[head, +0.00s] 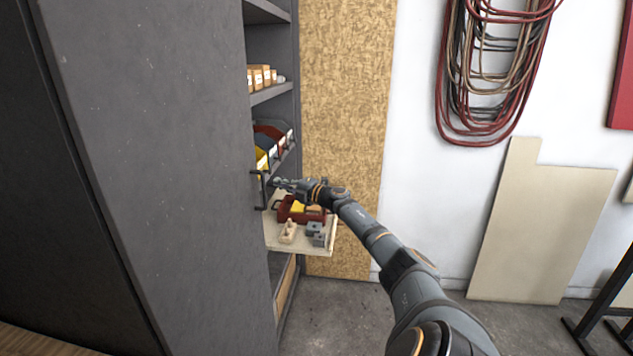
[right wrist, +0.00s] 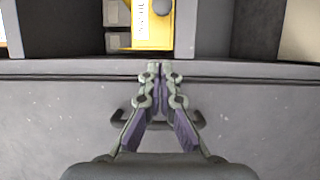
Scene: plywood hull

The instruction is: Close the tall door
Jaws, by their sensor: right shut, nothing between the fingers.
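The tall door (head: 150,150) is a large dark grey panel that fills the left of the head view. It stands open, with the cabinet's shelves showing past its right edge. Its black bar handle (head: 258,190) is near that edge. My right gripper (head: 276,183) is at the door edge beside the handle, shut and empty. In the right wrist view the closed fingertips (right wrist: 160,70) lie over the door's edge (right wrist: 60,72), and the handle (right wrist: 199,120) shows on both sides of the fingers. I cannot tell whether they touch the door. My left gripper is not in view.
Inside the cabinet are small boxes (head: 262,77) on a shelf, and red and yellow bins (head: 262,160). A pale pull-out board (head: 300,245) carries a red tote (head: 298,212) and small blocks, just below my right gripper. Floor (head: 340,310) is clear right of the cabinet.

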